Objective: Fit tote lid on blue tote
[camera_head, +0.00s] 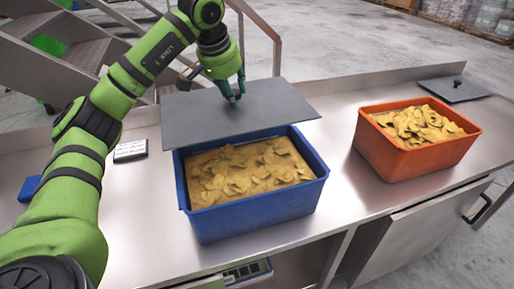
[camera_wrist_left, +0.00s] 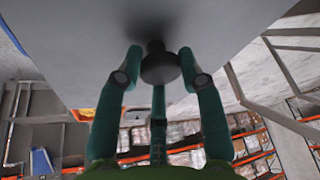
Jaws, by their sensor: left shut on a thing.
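A grey flat tote lid (camera_head: 190,118) is held above the back part of the blue tote (camera_head: 262,207). The blue tote stands on the steel counter, filled with yellow-brown chips, and its front is uncovered. My left gripper (camera_head: 234,98) is shut on the lid's knob. In the left wrist view the dark round knob (camera_wrist_left: 160,66) sits between the fingers of my left gripper (camera_wrist_left: 160,75), with the lid's grey surface (camera_wrist_left: 80,50) beyond. Whether the lid touches the tote's rear rim is hard to tell. My right gripper is not in view.
An orange tote (camera_head: 405,160) of chips stands to the right on the counter (camera_head: 335,205). Another grey lid (camera_head: 453,91) with a knob lies behind it. A small black-and-white device (camera_head: 130,151) and a blue object (camera_head: 30,188) lie at left. Metal stairs and a railing (camera_head: 277,50) are behind.

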